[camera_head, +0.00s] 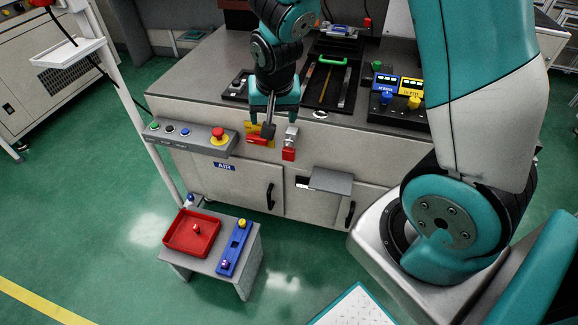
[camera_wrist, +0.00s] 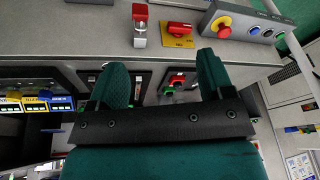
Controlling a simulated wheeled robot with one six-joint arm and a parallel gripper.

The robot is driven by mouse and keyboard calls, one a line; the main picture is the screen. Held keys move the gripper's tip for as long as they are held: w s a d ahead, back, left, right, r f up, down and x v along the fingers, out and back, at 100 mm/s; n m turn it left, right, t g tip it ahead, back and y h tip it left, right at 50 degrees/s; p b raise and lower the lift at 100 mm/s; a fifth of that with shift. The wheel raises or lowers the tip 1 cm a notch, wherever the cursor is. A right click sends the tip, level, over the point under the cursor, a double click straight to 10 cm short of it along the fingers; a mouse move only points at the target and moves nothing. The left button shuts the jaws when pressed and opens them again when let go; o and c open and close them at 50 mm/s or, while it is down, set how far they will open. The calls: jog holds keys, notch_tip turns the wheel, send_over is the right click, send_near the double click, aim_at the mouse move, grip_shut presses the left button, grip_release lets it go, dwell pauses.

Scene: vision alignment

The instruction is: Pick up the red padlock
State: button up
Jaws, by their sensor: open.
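The red padlock (camera_head: 289,154) hangs on a silver latch (camera_head: 291,136) on the front of the grey machine cabinet. It also shows at the top edge of the wrist view (camera_wrist: 140,12), where the picture is upside down, with the latch (camera_wrist: 139,36) beside it. My gripper (camera_head: 273,115) is open and empty in front of the cabinet's upper edge, a little left of the padlock. In the wrist view the two teal fingers (camera_wrist: 161,66) stand wide apart, and the padlock is beyond them, apart from both.
A yellow plate with a red rotary switch (camera_wrist: 179,29) sits beside the padlock. A control box with a red emergency button (camera_head: 218,134) juts out at left. A low table below holds a red tray (camera_head: 180,251) and a blue holder (camera_head: 226,264). An open flap (camera_head: 330,181) sticks out lower right.

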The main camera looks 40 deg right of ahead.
jog(key=m+h+b, duration=0.1)
jog(key=m+h, duration=0.1)
send_near(289, 149)
jog(key=b+x, duration=0.2)
jog(key=x, duration=0.7)
jog(key=shift+d+f, duration=0.1)
jog(key=c, duration=1)
